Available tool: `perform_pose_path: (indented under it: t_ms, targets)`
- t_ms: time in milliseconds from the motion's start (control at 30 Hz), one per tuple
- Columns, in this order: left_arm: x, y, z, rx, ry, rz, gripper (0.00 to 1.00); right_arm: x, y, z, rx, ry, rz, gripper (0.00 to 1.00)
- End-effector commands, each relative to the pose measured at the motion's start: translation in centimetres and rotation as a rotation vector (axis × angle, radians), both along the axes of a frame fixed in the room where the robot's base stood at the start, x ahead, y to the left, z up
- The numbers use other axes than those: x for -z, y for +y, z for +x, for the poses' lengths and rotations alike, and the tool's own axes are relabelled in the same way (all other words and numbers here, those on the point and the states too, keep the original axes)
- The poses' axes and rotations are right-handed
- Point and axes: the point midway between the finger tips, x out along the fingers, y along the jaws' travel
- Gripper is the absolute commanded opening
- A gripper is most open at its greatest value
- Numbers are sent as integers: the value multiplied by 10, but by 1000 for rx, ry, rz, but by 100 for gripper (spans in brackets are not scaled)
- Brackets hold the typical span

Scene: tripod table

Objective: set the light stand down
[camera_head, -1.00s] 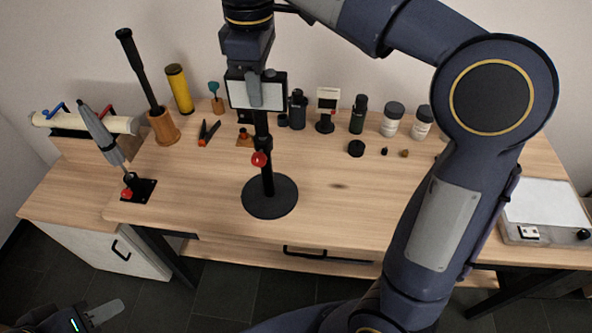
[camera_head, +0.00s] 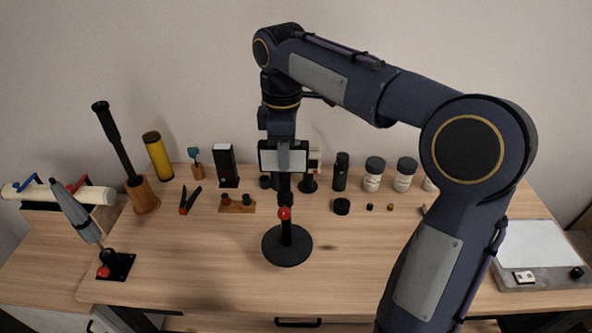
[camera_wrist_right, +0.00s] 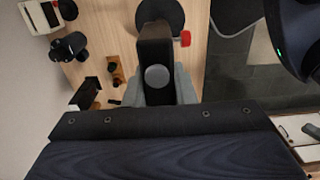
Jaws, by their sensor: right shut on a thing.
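The light stand (camera_head: 287,232) is upright near the middle of the table, with a black round base, a dark pole and a red knob. My right gripper (camera_head: 284,166) comes down from above and is shut on its upper part. In the right wrist view, grey fingers (camera_wrist_right: 158,90) flank the stand's dark top, which bears a grey disc. The round base shows partly beyond it, with the red knob to one side. I cannot tell whether the base touches the table. My left gripper is out of the head view.
The wooden table (camera_head: 215,270) is clear around the base. Behind stand a small wooden holder (camera_head: 237,205), a black puck (camera_head: 342,206) and jars (camera_head: 374,174). A grey tool on a black plate (camera_head: 116,267) is at left, a pale-topped device (camera_head: 540,248) at right.

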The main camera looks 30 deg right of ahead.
Motion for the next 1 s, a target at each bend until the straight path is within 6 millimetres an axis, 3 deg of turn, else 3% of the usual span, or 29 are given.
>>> perform_pose_path:
  t_ms: [100, 433, 667, 933, 967, 1000]
  targets:
    - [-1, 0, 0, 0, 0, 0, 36, 15, -13, 2, 2, -2, 0, 0]
    - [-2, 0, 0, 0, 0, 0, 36, 37, -31, 6, 1, -3, 1, 0]
    - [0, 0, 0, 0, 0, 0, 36, 63, -31, 6, -1, -4, 1, 0]
    - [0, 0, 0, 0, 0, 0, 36, 68, -30, 6, -1, -2, 2, 0]
    - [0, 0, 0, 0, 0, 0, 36, 69, -30, 5, -1, 1, 2, 27]
    - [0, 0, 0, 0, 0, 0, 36, 69, -30, 5, -1, 1, 2, 32]
